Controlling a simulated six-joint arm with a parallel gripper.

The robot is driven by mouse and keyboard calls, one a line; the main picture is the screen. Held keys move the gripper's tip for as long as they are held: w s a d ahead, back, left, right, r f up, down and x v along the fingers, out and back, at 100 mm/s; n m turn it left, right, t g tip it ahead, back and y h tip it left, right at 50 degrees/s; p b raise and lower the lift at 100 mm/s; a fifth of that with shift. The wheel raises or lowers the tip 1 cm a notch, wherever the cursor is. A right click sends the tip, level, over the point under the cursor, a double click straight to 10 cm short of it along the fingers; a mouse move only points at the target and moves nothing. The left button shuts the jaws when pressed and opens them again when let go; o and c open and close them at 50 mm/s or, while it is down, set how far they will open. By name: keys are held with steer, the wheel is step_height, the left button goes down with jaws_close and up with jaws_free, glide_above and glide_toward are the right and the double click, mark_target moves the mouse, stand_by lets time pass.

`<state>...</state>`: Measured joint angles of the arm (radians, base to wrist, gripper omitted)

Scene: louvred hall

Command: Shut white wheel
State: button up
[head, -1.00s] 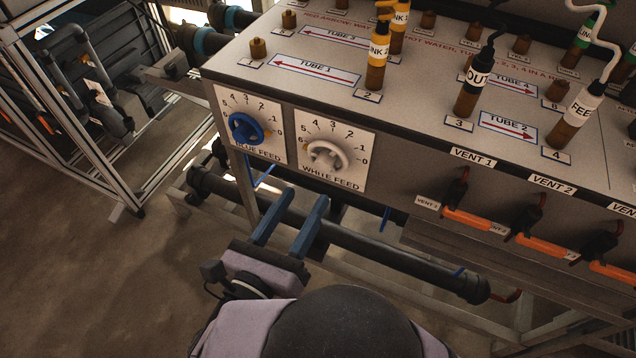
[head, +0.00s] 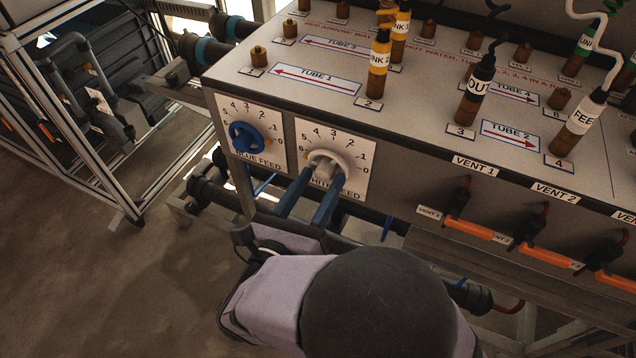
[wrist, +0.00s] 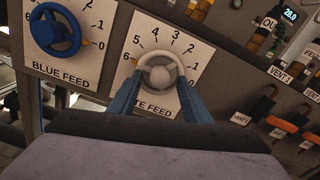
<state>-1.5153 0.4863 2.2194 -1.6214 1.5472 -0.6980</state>
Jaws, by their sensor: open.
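The white wheel (head: 328,160) sits on the WHITE FEED dial plate (head: 355,150), marked with numbers running down to 0 at the right. It also shows in the wrist view (wrist: 160,66), with a small orange mark at its left, near the high numbers. My gripper (head: 322,178) is open at the wheel. In the wrist view its two blue fingers (wrist: 160,84) stand one on each side of the wheel's lower part. I cannot tell whether they touch it. The fingers hide part of the lower plate and its label.
The blue wheel (head: 245,136) on the BLUE FEED plate is close on the left. Orange vent handles (head: 475,229) stick out on the right. A dark pipe (head: 212,192) runs below the panel.

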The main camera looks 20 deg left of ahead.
steer(key=c, duration=1)
steer(key=shift+c, duration=0.2)
